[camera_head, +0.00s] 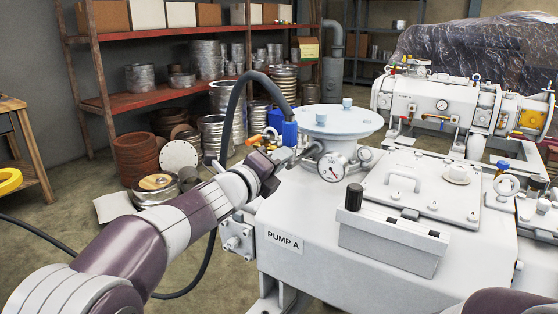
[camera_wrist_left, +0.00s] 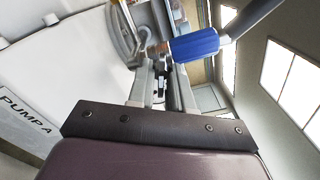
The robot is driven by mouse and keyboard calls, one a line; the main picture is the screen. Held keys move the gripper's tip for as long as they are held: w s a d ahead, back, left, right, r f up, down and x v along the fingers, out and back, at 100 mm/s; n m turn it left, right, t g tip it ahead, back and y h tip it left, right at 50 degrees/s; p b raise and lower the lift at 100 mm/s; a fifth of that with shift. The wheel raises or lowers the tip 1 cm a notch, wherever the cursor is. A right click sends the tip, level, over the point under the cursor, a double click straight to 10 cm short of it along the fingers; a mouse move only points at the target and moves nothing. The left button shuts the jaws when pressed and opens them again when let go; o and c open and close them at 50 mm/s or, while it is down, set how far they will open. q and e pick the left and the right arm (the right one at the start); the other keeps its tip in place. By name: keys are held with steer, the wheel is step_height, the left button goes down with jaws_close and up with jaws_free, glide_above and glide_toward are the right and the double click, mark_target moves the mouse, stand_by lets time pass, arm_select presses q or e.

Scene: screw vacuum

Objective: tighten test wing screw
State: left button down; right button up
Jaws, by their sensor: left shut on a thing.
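My left gripper (camera_head: 302,153) reaches in from the left to the flange side of the machine labelled PUMP A (camera_head: 340,255). In the left wrist view its two fingers (camera_wrist_left: 160,78) are nearly together on a small dark piece (camera_wrist_left: 163,72), which I take for the test wing screw. The fingers hide most of it, and its threads cannot be seen. My right gripper is out of view.
A grey round flange (camera_head: 336,121) with two small knobs tops the pump. A black hose (camera_head: 237,105) loops behind my left wrist. A grey box with a black knob (camera_head: 390,240) is at the pump's front. Shelves (camera_head: 170,96) and metal drums stand behind.

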arm_select(q)
steer(key=shift+f, duration=0.15)
steer(key=c, duration=1.2)
jaws_free()
steer(key=shift+s, duration=0.1)
steer(key=v, duration=1.2)
steer(key=shift+s+a+p, duration=0.2)
steer(key=shift+a+p, duration=0.05)
steer(key=shift+p, duration=0.05)
